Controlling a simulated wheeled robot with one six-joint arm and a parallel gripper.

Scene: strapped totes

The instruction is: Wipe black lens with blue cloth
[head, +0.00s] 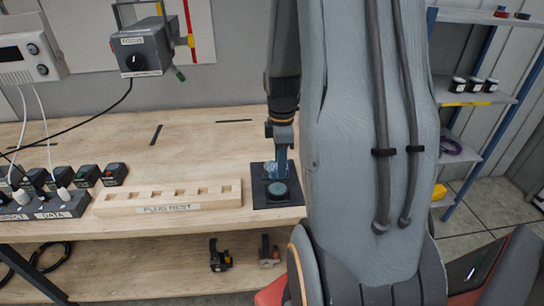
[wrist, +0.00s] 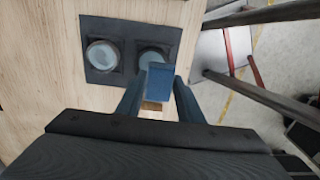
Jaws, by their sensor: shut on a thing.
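My gripper (head: 281,150) is shut on a blue cloth (head: 280,163), which looks like a small folded block. In the wrist view the cloth (wrist: 160,78) sits between the fingertips (wrist: 158,92). A dark square plate (head: 292,198) lies at the front right of the bench and carries two round lenses. The far lens (head: 270,168) is partly hidden by the gripper. In the wrist view one lens (wrist: 103,54) is fully seen, and the other (wrist: 150,54) is partly behind the cloth. Contact cannot be told.
A wooden plug rest (head: 168,198) stands left of the plate. Several dark plugs (head: 87,175) and a socket strip (head: 45,206) are further left. A focus box (head: 141,52) hangs at the back. Shelving (head: 470,100) stands right. The bench middle (head: 200,140) is clear.

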